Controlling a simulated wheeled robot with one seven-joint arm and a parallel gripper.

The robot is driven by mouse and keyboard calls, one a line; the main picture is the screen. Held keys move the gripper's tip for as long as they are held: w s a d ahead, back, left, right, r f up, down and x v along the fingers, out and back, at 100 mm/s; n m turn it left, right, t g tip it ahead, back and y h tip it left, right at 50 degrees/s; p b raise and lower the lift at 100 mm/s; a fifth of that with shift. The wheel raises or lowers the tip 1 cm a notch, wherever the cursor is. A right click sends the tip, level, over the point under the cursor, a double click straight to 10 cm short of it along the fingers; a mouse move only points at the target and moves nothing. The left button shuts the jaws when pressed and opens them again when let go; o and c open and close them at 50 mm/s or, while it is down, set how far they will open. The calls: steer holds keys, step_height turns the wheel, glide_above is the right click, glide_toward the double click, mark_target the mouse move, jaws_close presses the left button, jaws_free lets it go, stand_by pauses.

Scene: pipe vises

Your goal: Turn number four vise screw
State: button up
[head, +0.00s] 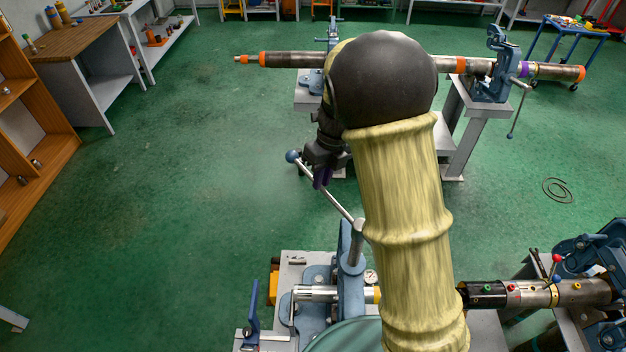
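The nearest vise (350,265) is blue-grey and stands at the bottom centre. A bright screw handle bar (338,205) slants up and left from its top to a blue ball end (292,156). My gripper (321,182) is at the bar, close to the ball end, with its dark fingers pointing down. The fingers overlap the bar in the picture; I cannot tell whether they are closed on it. My arm hides part of the vise. No number four marking is readable.
Another blue vise (491,70) holds a long pipe (290,59) on a stand at the back. A short pipe with coloured knobs (535,293) sits in a vise at lower right. A workbench (85,42) stands upper left. The green floor at left is clear.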

steer(key=o, duration=0.3)
steer(key=shift+a+f, duration=0.1)
steer(key=shift+f, duration=0.05)
steer(key=shift+o, duration=0.2)
steer(key=shift+a+f, duration=0.1)
steer(key=shift+a, duration=0.05)
steer(key=shift+d, duration=0.2)
step_height(320, 180, up, 17)
steer(key=w+d+b, duration=0.2)
steer(key=b, duration=0.2)
steer(key=shift+d+b, duration=0.2)
steer(key=shift+b, duration=0.1)
